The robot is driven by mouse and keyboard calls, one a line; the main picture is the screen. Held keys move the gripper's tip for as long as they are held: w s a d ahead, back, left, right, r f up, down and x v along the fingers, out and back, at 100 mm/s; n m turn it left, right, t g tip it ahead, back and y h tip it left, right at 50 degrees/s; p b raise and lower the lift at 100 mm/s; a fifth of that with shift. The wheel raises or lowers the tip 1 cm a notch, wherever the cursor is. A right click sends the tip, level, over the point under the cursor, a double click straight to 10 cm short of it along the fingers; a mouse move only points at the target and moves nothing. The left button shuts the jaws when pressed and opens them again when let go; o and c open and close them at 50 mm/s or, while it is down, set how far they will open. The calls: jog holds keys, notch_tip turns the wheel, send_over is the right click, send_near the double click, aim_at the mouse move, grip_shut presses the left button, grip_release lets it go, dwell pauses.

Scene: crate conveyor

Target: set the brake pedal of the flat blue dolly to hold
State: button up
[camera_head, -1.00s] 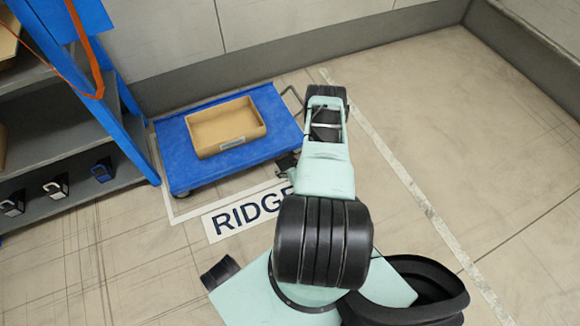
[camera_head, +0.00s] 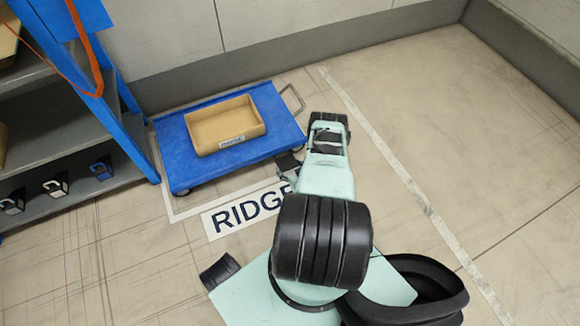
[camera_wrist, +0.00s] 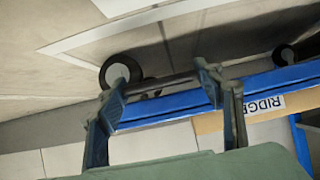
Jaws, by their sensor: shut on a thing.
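The flat blue dolly (camera_head: 175,158) stands on the floor by the back wall, with a bent grey handle (camera_head: 294,97) at its right end. My gripper (camera_head: 287,170) is low at the dolly's near right corner, partly hidden by my arm. In the wrist view the two fingers of my gripper (camera_wrist: 160,83) are closed on the ends of a dark bar, which looks like the brake pedal (camera_wrist: 165,84). It lies beside a dolly wheel (camera_wrist: 118,72), along the blue deck edge (camera_wrist: 165,107). Whether the pedal is up or down I cannot tell.
A tan open crate (camera_head: 198,143) with a label sits on the dolly. A blue-framed shelf (camera_head: 130,145) with several small clips stands at left. A floor sign reading "RIDGE" (camera_head: 235,215) lies in front of the dolly. Floor to the right is clear.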

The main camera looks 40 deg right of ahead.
aim_at(290, 167)
jog(key=shift+w+f+t, duration=0.1)
jog(key=shift+w+t, duration=0.05)
jog(key=shift+t, duration=0.15)
jog(key=o, duration=1.7)
jog(key=shift+r, duration=4.95)
